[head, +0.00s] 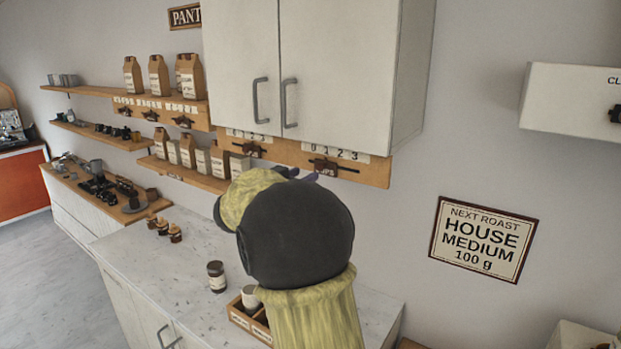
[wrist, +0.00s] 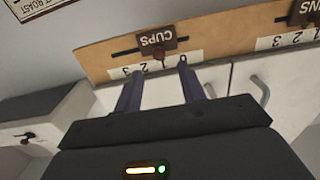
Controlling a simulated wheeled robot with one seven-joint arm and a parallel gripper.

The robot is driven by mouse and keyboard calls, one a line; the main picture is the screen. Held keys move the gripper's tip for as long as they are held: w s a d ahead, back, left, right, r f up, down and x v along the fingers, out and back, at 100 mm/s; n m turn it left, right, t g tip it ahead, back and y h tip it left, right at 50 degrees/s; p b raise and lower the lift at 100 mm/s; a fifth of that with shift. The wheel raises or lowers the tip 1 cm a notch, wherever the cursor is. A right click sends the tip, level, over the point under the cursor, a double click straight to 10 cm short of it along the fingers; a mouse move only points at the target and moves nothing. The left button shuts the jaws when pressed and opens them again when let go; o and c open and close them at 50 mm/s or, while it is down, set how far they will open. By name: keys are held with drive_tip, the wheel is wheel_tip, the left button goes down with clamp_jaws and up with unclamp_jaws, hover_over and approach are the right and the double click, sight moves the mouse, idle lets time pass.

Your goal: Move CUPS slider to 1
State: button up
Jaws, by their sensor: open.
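The CUPS slider (head: 323,164) sits on a wooden rail under the white wall cabinet, on a scale reading 0 to 3. The 0, 2 and 3 remain visible. My gripper (wrist: 162,80) is open, its two dark fingers apart and pointing at the rail, one to each side of the slider knob in the picture. I cannot tell whether either touches it. In the head view my arm hides most of my gripper (head: 300,174).
A second similar slider (head: 247,149) is to the left on the same rail. The white cabinet (head: 305,70) hangs directly above. A jar (head: 216,277) and a wooden box (head: 240,318) stand on the counter below. The wall right of the rail is clear up to a HOUSE MEDIUM sign (head: 484,238).

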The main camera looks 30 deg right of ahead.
drive_tip(key=b+v, duration=0.3)
drive_tip(key=v, duration=0.8)
drive_tip(key=shift+a, duration=0.3)
drive_tip(key=w+a+f+n+t+y, duration=0.5)
drive_tip(key=a+f+n+t+y, duration=0.1)
drive_tip(key=n+t+y, duration=0.15)
drive_tip(key=s+a+f+n+g+y, duration=0.1)
drive_tip(key=a+f+n+y, duration=0.15)
drive_tip(key=f, duration=0.25)
drive_tip(key=s+a+f+n+g+y, duration=0.1)
drive_tip(key=a+f+y, duration=0.2)
drive_tip(key=f+y, duration=0.15)
drive_tip(key=s+a+f+n+g+y, duration=0.1)
drive_tip(key=s+f+g, duration=0.4)
drive_tip(key=s+f, duration=0.3)
drive_tip(key=s+a+f+n+g+y, duration=0.1)
drive_tip(key=s+f+g, duration=0.4)
drive_tip(key=s+f, duration=0.4)
drive_tip(key=s, duration=0.4)
drive_tip(key=shift+s+f+b, duration=0.3)
drive_tip(key=shift+s+b, duration=0.05)
drive_tip(key=shift+s, duration=0.05)
